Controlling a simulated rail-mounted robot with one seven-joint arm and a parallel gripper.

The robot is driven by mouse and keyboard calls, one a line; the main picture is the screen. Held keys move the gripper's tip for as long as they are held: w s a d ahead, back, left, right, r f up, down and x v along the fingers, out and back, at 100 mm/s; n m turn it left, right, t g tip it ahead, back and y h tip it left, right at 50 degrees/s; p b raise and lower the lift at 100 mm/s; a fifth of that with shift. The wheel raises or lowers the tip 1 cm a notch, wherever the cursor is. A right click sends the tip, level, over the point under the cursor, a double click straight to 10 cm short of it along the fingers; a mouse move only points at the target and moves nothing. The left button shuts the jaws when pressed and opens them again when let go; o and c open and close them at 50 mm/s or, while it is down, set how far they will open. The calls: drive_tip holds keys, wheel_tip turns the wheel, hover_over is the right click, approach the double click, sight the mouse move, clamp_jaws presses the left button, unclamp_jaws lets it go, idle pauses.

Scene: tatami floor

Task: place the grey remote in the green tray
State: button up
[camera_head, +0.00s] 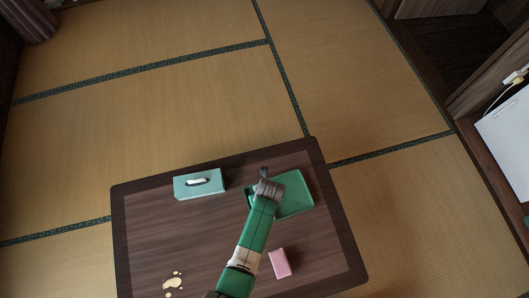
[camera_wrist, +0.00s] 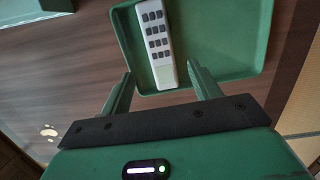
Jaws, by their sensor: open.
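The grey remote (camera_wrist: 157,45), pale with rows of dark buttons, lies inside the outline of the green tray (camera_wrist: 240,62) in the wrist view. Its near end is close to the tray's near rim. My gripper (camera_wrist: 160,72) is open, with one finger on each side of the remote's near end and a gap on both sides. Whether the fingertips touch the tray I cannot tell. In the head view the green tray (camera_head: 300,196) is on the low table, and my gripper (camera_head: 266,180) is over its left part. The remote is not visible there, likely hidden by my arm.
A teal tissue box (camera_head: 199,185) stands left of the tray on the dark wooden table (camera_head: 150,225). A pink block (camera_head: 280,263) lies in front of the tray, right of my arm. A pale paw-like mark (camera_head: 173,282) is at front left. The table's left-middle is clear.

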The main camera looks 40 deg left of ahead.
drive_tip(key=r, duration=0.1)
drive_tip(key=r+p, duration=0.1)
drive_tip(key=r, duration=0.2)
drive_tip(key=shift+s+d+r+p, duration=0.2)
drive_tip(key=shift+s+d+p, duration=0.05)
drive_tip(key=shift+d+p, duration=0.05)
